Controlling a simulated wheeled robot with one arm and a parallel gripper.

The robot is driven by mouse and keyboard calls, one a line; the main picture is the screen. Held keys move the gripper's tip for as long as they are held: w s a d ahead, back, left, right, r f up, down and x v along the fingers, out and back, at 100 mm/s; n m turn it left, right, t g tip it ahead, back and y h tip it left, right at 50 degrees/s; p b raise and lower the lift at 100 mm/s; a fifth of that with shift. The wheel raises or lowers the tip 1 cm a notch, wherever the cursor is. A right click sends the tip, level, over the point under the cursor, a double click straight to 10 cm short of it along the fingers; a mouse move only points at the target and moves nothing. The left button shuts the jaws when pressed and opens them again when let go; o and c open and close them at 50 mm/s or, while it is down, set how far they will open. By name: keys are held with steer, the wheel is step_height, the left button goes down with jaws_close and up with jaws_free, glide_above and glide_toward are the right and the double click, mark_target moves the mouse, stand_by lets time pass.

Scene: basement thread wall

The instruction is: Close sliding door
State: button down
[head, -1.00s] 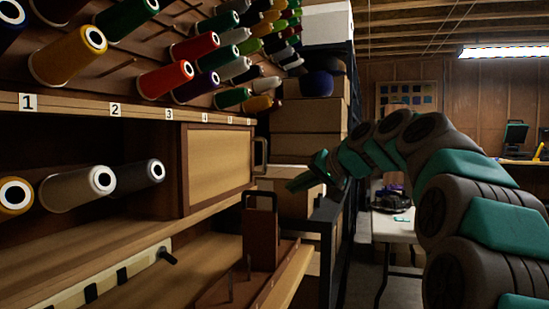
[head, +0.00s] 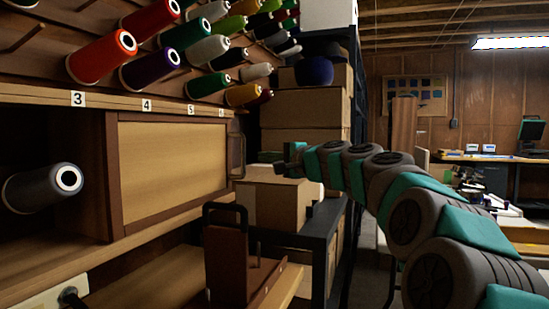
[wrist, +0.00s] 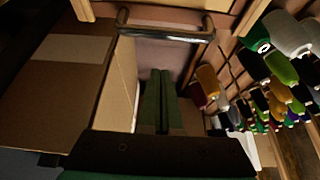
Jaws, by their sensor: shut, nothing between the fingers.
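The sliding door (head: 172,170) is a tan panel in a brown frame, set in the wall cabinet under the numbered rail. A dark upright handle (head: 237,150) is at its right edge. The compartment left of the door stands open, with a grey spool (head: 40,188) in it. My gripper (head: 268,157) is right of the handle, apart from it in the head view. In the wrist view my gripper's green fingers (wrist: 160,76) are together and empty, pointing toward a metal handle bar (wrist: 165,32) across the top.
Cardboard boxes (head: 268,196) stand behind and below my gripper. A brown holder with a handle (head: 228,255) is on the lower shelf. Thread spools (head: 102,56) stick out above the cabinet. A black frame (head: 322,225) stands right of the lower shelf.

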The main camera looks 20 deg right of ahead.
steer(key=shift+w+a, duration=0.15)
steer(key=shift+a, duration=0.8)
steer(key=shift+w+a, duration=0.1)
steer(key=shift+a, duration=0.85)
